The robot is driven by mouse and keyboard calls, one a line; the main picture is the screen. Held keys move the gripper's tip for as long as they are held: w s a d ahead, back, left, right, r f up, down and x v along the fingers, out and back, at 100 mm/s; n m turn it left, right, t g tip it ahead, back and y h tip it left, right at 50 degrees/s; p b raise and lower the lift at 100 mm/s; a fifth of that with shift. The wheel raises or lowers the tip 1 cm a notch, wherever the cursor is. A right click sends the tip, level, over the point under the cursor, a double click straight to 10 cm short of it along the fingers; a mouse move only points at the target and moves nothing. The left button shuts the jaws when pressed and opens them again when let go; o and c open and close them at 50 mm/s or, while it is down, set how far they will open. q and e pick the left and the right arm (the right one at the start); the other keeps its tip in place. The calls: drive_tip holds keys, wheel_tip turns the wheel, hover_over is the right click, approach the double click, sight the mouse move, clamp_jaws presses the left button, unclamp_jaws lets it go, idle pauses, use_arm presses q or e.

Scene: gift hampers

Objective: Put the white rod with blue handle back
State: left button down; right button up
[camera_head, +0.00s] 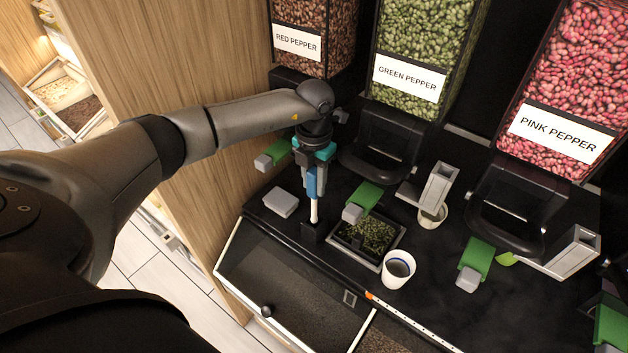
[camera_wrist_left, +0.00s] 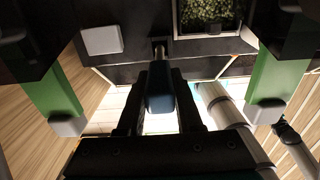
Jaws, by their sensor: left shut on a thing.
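My left gripper (camera_head: 316,160) is shut on the blue handle (camera_head: 315,182) of the rod. The white rod (camera_head: 314,211) points down, close to upright, below the handle. Its lower end meets a small black holder (camera_head: 312,234) on the black counter; I cannot tell whether the tip is inside or just over it. In the left wrist view the blue handle (camera_wrist_left: 160,96) lies between the fingers, and the holder (camera_wrist_left: 160,43) is beyond it. My right gripper is not in view.
Green-and-grey levers (camera_head: 272,155) (camera_head: 362,201) stand on both sides of the gripper. A black tray of green pepper (camera_head: 398,240), a white cup (camera_head: 397,270) and a grey block (camera_head: 281,202) are near. Pepper dispensers (camera_head: 407,80) line the back. A wooden panel (camera_head: 190,60) is at left.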

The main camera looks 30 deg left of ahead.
use_arm(q)
drive_tip(key=shift+f+b, duration=2.6)
drive_tip(key=shift+f, duration=0.75)
idle(2.8)
drive_tip(key=shift+c, duration=2.2)
unclamp_jaws()
drive_tip(key=o, duration=0.4)
drive_tip(key=shift+o, duration=0.2)
